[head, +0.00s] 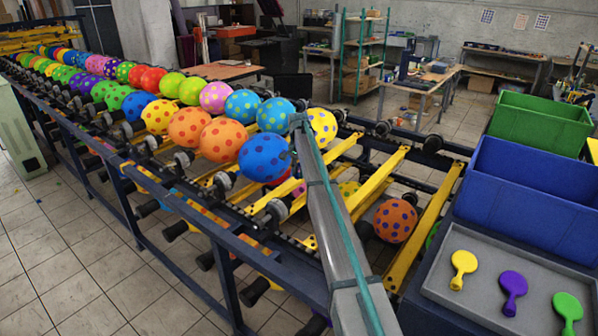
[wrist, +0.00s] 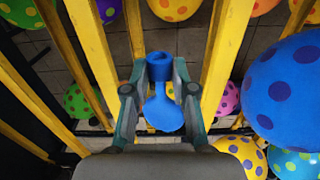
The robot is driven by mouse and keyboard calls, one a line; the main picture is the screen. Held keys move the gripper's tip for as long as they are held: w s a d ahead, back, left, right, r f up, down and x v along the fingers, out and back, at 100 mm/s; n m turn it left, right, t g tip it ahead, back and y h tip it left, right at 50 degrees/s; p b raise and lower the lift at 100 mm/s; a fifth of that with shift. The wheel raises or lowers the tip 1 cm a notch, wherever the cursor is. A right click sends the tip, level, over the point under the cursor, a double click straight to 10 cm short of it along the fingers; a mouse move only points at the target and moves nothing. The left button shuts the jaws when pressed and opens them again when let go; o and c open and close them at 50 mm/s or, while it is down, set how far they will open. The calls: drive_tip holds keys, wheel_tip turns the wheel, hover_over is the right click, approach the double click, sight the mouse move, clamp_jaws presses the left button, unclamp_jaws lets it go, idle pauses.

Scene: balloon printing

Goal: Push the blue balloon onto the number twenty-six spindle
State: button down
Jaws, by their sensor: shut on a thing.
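The blue balloon (wrist: 164,113) is uninflated, with a flat round body and a short neck whose dark ring-shaped opening points to the top of the wrist view. My gripper (wrist: 160,90) is shut on it, one finger on each side. The balloon hangs over the gap between yellow bars, and no spindle shows at its neck. In the head view my grey arm crosses the rack, and the gripper and held balloon cannot be made out. Black spindles (head: 276,211) line the rack; no numbers can be read, so I cannot tell which is twenty-six.
Inflated dotted balloons, including a large blue one (head: 264,158), stand close by on the rack; it also shows at right in the wrist view (wrist: 282,92). Yellow bars (head: 425,224) span the rack. A grey tray (head: 487,242) holds yellow, purple and green flat balloons beside blue and green bins.

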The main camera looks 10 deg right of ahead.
wheel_tip(320, 180, down, 9)
drive_tip(key=s+a+b, duration=0.2)
drive_tip(key=shift+s+a+b, duration=0.3)
drive_tip(key=shift+a+b, duration=0.05)
drive_tip(key=shift+b, duration=0.05)
idle(0.6)
drive_tip(key=shift+s+a+f, duration=0.15)
drive_tip(key=shift+s+a, duration=0.3)
drive_tip(key=shift+a, duration=0.1)
idle(1.8)
drive_tip(key=c, duration=0.9)
unclamp_jaws()
drive_tip(key=shift+o, duration=0.2)
wheel_tip(320, 180, up, 9)
drive_tip(key=p, duration=0.3)
